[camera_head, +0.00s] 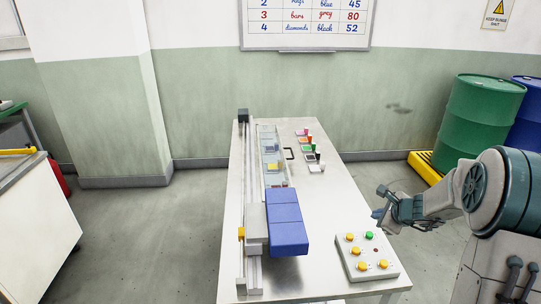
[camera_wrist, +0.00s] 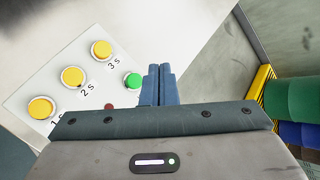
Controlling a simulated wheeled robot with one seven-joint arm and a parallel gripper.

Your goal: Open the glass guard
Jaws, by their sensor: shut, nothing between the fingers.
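The glass guard (camera_head: 272,143) is a clear panelled cover along the gantry on the left side of the table in the head view. It appears closed over several coloured pieces. A black handle (camera_head: 289,153) stands on its right side. My gripper (camera_head: 377,213) is off the table's right edge, well to the right of and nearer than the handle, touching nothing. In the wrist view its blue fingers (camera_wrist: 160,84) are together and empty, above the table edge beside the button panel. The guard is not in the wrist view.
The button panel (camera_head: 366,257) with yellow and green buttons sits at the table's near right. A blue block (camera_head: 287,222) is on the gantry's near end. Several small coloured items stand right of the handle. A green barrel (camera_head: 481,115) stands at right. The table's (camera_head: 325,205) middle is clear.

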